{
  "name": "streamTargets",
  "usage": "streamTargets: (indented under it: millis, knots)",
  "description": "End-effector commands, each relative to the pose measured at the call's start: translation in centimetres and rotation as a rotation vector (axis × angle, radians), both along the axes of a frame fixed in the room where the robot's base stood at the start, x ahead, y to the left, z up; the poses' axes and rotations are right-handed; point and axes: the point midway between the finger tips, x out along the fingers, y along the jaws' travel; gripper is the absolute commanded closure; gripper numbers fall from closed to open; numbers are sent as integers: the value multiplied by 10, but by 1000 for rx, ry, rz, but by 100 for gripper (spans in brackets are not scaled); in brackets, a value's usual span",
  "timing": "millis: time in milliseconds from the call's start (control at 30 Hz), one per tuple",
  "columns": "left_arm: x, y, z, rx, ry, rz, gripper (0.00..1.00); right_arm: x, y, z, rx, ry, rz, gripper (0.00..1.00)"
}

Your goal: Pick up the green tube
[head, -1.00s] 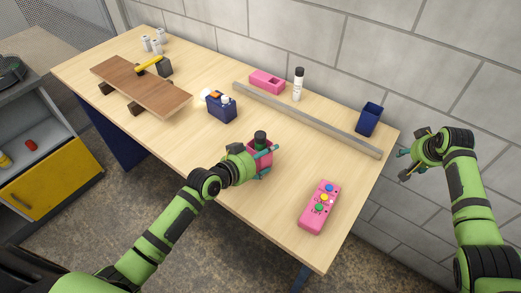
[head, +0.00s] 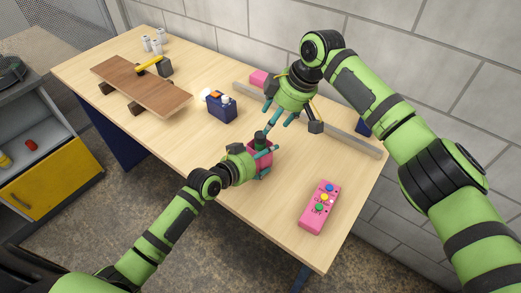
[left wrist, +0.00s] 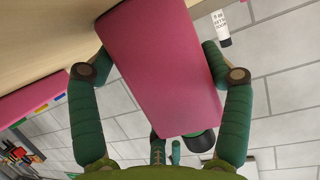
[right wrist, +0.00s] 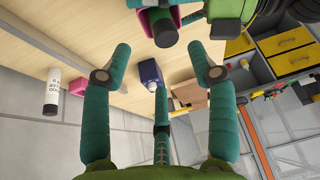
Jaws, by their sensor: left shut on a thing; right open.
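The green tube (head: 260,137) stands upright with its dark top sticking out of a pink holder (head: 266,148). The tube's dark end also shows in the left wrist view (left wrist: 200,141) and, near the top edge, in the right wrist view (right wrist: 163,30). My left gripper (head: 264,161) is shut on the pink holder, with a finger on each side of it. My right gripper (head: 288,118) is open and empty, above and behind the tube, its fingers pointing down towards it. The tube's lower part is hidden inside the holder.
A pink block with coloured buttons (head: 319,207) lies at the front right. A blue caddy (head: 222,108) stands left of my right gripper. A grey rail (head: 366,143) runs along the back. A brown board (head: 140,88) rests on blocks at the left.

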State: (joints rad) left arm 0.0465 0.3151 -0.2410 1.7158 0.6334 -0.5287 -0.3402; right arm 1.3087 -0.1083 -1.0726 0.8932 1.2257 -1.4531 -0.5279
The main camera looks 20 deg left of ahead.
Motion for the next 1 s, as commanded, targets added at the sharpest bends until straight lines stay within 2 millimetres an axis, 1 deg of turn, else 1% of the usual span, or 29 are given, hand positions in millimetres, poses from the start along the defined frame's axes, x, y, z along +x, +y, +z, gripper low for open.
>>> streamTargets:
  millis: [33, 100, 267, 500, 600, 700, 900, 933, 967, 1000]
  knots:
    - [-1, -1, -1, -1, 4, -1, 54, 0, 4, -7, -1, 2, 0, 41]
    - [-1, -1, -1, -1, 4, -1, 54, 1, 6, -14, 0, 1, -1, 41]
    - [-1, -1, -1, -1, 4, -1, 54, 0, 10, -23, 1, 1, -1, 41]
    - [-1, -1, -1, -1, 4, -1, 54, -4, 25, -55, 2, 3, -3, 41]
    - [-1, -1, -1, -1, 4, -1, 54, -3, 29, -63, 1, 1, -4, 41]
    - [-1, -1, -1, -1, 4, 0, 54, -2, 29, -67, 1, 0, -3, 41]
    - [0, 0, -1, -1, 4, 0, 54, -2, 29, -67, 2, 0, -3, 41]
    - [0, 0, -1, -1, 4, 0, 54, -2, 29, -67, 2, 0, -3, 49]
    - [0, 0, -1, -1, 4, 0, 54, -2, 29, -67, 2, 0, -3, 61]
    - [0, 0, -1, -1, 4, 0, 54, -2, 29, -67, 2, 0, -3, 77]
